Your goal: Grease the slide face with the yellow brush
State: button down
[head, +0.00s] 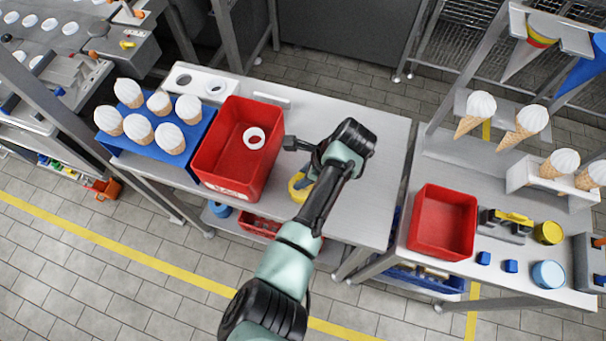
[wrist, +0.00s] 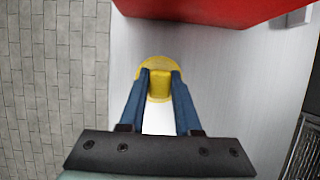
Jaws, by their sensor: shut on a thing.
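My gripper (wrist: 160,73) is shut on a yellow thing (wrist: 159,88), which shows between its two blue fingers in the wrist view. A rounder yellow part spreads around the fingertips. In the head view this yellow thing (head: 298,192) is at the front of the middle table, just right of the large red bin, partly hidden by my arm. I cannot tell whether it is the brush, or whether it touches the tabletop. Another yellow piece (head: 513,217) lies on a dark block on the right table. I cannot make out which surface is the slide face.
The red bin (head: 208,155) holds a white ring and stands close to my gripper; it also shows in the wrist view (wrist: 215,8). A blue rack (head: 150,151) of cones is at left. Another red bin (head: 420,225) and a yellow tin (head: 548,232) stand on the right table.

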jog(key=shift+s+f, duration=0.1)
notch_tip(320, 180, up, 7)
jog(key=p, duration=0.7)
jog(key=shift+p, duration=0.35)
dwell(0.5)
